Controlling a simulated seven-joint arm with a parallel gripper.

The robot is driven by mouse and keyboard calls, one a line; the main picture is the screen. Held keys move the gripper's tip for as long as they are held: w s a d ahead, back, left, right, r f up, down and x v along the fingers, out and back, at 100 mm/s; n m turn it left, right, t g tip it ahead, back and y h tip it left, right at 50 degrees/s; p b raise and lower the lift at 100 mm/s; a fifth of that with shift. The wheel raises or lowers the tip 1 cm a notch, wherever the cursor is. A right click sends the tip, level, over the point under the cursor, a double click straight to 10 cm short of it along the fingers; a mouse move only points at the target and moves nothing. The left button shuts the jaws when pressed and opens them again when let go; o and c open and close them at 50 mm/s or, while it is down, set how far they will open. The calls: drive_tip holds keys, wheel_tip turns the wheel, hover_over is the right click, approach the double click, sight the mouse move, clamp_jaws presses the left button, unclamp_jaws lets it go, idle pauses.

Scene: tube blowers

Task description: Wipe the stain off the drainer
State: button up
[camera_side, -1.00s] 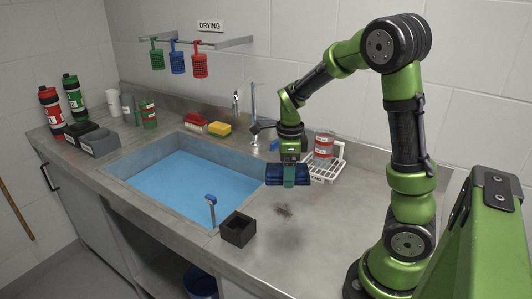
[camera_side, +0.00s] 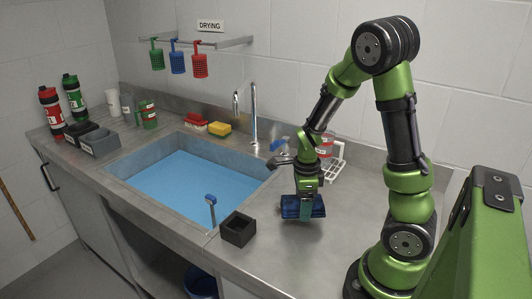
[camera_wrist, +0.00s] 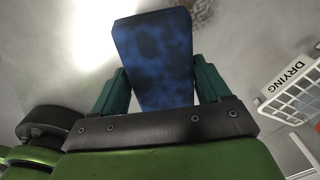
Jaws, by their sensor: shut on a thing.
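My gripper (camera_side: 304,197) is shut on a dark blue cloth (camera_side: 290,207), folded into a pad, low over the steel drainer (camera_side: 345,225) to the right of the sink. I cannot tell whether the pad touches the steel. In the wrist view the blue pad (camera_wrist: 155,60) stands between the two teal fingers. A brownish stain (camera_wrist: 203,10) shows at the top of the wrist view, just beyond the pad.
A black open box (camera_side: 238,229) stands left of the pad by the sink's corner. The blue-bottomed sink (camera_side: 185,180) is farther left. A white rack (camera_side: 337,165) holding a red-labelled container (camera_side: 325,145) stands behind my gripper.

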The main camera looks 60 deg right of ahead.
sight(269, 206)
drive_tip(key=shift+f, duration=0.85)
drive_tip(key=shift+w+f, duration=0.15)
drive_tip(key=shift+f, duration=0.7)
drive_tip(key=shift+w+r, duration=0.1)
drive_tip(key=shift+w, duration=0.7)
drive_tip(key=shift+c, duration=0.5)
drive_tip(key=shift+w, duration=4.45)
drive_tip(key=shift+s, duration=5.4)
drive_tip(key=shift+r, duration=3.95)
